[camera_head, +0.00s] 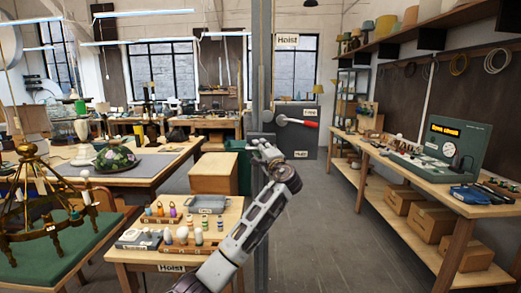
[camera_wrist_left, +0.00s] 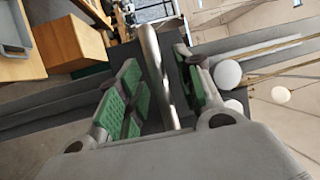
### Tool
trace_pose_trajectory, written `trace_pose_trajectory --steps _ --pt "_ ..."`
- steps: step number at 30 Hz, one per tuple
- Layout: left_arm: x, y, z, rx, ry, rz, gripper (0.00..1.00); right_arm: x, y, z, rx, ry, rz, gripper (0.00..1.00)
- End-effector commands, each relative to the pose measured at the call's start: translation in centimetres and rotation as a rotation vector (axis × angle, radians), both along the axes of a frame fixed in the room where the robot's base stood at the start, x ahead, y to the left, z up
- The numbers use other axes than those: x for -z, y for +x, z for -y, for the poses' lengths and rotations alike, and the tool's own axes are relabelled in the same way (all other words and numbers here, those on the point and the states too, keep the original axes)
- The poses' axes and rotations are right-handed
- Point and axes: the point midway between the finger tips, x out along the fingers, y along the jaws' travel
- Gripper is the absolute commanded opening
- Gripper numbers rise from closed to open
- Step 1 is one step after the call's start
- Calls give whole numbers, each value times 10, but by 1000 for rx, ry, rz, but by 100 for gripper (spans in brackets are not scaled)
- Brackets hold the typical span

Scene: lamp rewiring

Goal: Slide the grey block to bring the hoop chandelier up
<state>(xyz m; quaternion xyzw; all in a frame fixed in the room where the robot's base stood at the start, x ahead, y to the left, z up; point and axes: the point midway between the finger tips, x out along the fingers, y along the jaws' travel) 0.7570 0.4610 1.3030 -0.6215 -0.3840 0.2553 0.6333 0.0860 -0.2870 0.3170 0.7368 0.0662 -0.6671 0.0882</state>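The hoop chandelier (camera_head: 45,205), a brass ring with candle-like lights, sits low over the green-topped table at the left of the head view. The grey hoist column (camera_head: 262,60) stands in the middle. A grey block (camera_head: 262,138) shows on it, partly hidden by my left gripper (camera_head: 266,150). In the left wrist view my left gripper (camera_wrist_left: 158,95) is open, its green-padded fingers on either side of a shiny grey bar (camera_wrist_left: 157,70). Gaps show beside the bar. I cannot tell whether it belongs to the block. My right gripper is out of view.
A lever with a red handle (camera_head: 305,124) sits right of the column, between labels "Free" and "Halt". A small wooden table (camera_head: 225,235) with bulbs and bottles stands below my left arm. A workbench (camera_head: 400,165) lines the right; the floor between is clear.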

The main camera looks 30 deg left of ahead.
Motion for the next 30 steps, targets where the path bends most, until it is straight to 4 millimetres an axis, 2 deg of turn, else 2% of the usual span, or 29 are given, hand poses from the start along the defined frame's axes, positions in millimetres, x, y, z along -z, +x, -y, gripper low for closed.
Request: trace_pose_trajectory --steps 8,16,30 --pt "0 0 -1 0 0 0 35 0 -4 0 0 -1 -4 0" --pt "0 0 0 0 0 0 1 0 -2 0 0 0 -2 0" --pt "3 0 0 0 -1 -1 0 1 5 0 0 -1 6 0"
